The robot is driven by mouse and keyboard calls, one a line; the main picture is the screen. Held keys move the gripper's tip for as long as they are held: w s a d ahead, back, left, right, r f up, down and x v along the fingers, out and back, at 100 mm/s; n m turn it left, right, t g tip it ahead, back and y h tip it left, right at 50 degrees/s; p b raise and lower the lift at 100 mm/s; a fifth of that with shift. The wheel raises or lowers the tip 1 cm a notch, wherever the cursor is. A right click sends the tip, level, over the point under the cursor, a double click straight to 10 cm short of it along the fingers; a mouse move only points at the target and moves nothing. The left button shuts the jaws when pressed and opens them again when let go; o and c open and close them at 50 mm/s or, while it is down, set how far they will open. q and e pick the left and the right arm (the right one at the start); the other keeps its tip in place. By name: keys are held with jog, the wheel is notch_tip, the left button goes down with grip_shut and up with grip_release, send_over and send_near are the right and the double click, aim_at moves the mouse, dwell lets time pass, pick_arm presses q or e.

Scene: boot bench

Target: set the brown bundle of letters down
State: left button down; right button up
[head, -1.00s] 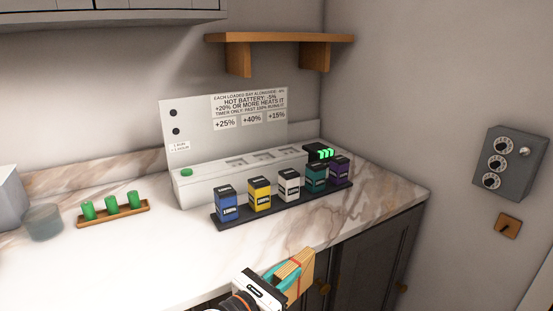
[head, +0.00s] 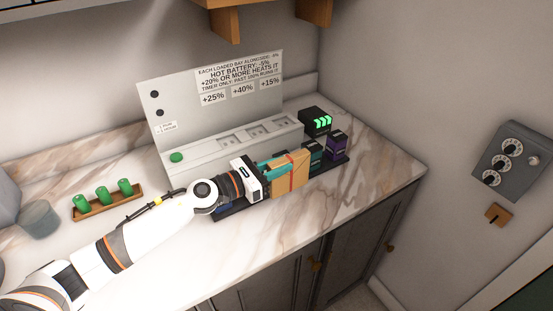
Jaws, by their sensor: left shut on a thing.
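The brown bundle of letters (head: 291,174) is a tan stack with a red band, in the head view right of centre. My left gripper (head: 275,173) is shut on it, with teal fingers at its left side. The bundle is upright in front of the row of small battery boxes and hides some of them. I cannot tell whether it touches the counter (head: 340,205) or the boxes. My right gripper is not in view.
A teal box (head: 315,155) and a purple box (head: 336,146) stand just right of the bundle. Behind is a white charger (head: 215,142) with a sign panel. Green cylinders sit on a wooden tray (head: 108,202) at left. The counter's right front is clear.

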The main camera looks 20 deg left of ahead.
aim_at(272, 196)
pick_arm(q)
jog(key=f, duration=0.5)
jog(key=s+f+b, duration=0.1)
jog(key=f, duration=0.2)
jog(key=shift+s+d, duration=0.1)
jog(key=shift+d, duration=0.15)
jog(key=shift+s+f, duration=0.1)
jog(key=shift+s, duration=0.05)
jog(key=shift+f, duration=0.15)
jog(key=c, duration=1.2)
grip_release()
jog(key=shift+d, duration=0.1)
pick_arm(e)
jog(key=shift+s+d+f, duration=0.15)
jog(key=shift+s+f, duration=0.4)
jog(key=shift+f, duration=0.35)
